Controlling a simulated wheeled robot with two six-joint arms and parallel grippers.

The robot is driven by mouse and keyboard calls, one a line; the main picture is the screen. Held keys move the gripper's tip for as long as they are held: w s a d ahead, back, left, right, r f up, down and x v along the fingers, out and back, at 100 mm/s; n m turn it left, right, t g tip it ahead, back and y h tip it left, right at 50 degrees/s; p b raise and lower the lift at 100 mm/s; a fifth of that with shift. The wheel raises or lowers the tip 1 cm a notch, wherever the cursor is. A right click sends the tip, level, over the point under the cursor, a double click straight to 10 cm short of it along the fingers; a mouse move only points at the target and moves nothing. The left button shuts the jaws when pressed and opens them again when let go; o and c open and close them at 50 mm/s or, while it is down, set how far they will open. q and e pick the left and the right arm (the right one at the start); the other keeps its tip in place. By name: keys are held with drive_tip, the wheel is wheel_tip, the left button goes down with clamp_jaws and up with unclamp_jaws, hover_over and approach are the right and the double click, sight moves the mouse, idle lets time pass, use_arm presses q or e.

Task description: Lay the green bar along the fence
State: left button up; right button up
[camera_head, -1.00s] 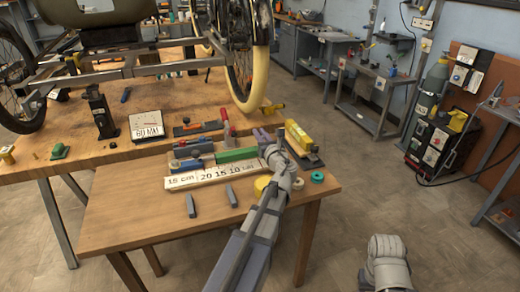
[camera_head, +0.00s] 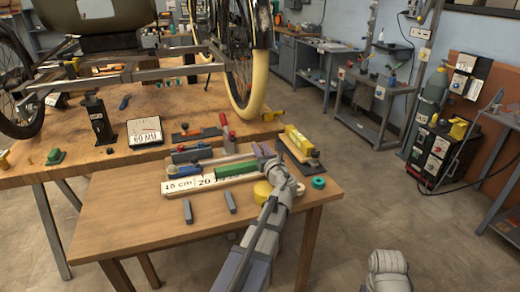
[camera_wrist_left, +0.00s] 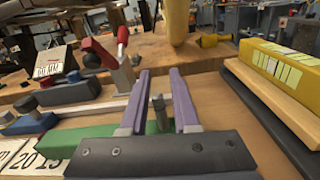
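The green bar (camera_head: 236,169) lies over the numbered white scale strip (camera_head: 180,186) on the small wooden table. A pale wooden strip (camera_head: 230,160), which looks like the fence, runs behind it with a narrow gap showing. My left gripper (camera_head: 262,150) is at the bar's right end. In the left wrist view its two purple fingers (camera_wrist_left: 158,100) are apart, with a grey post (camera_wrist_left: 157,112) between them and clearance on both sides. The green bar (camera_wrist_left: 95,141) shows left of and between the fingers, partly hidden by the gripper body.
A yellow block on a wooden base (camera_head: 300,145) stands right of my left gripper. A yellow roll (camera_head: 263,189) and teal ring (camera_head: 318,183) lie nearby. Two grey blocks (camera_head: 188,211) lie in front of the scale. The table's front left is clear.

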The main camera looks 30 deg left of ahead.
use_arm(q)
drive_tip(key=shift+o, duration=1.2)
drive_tip(key=shift+r, duration=0.1)
drive_tip(key=shift+s+d, duration=0.15)
drive_tip(key=shift+s, duration=0.05)
drive_tip(key=v, duration=1.1)
drive_tip(key=shift+s+d, duration=0.15)
drive_tip(key=shift+d, duration=0.1)
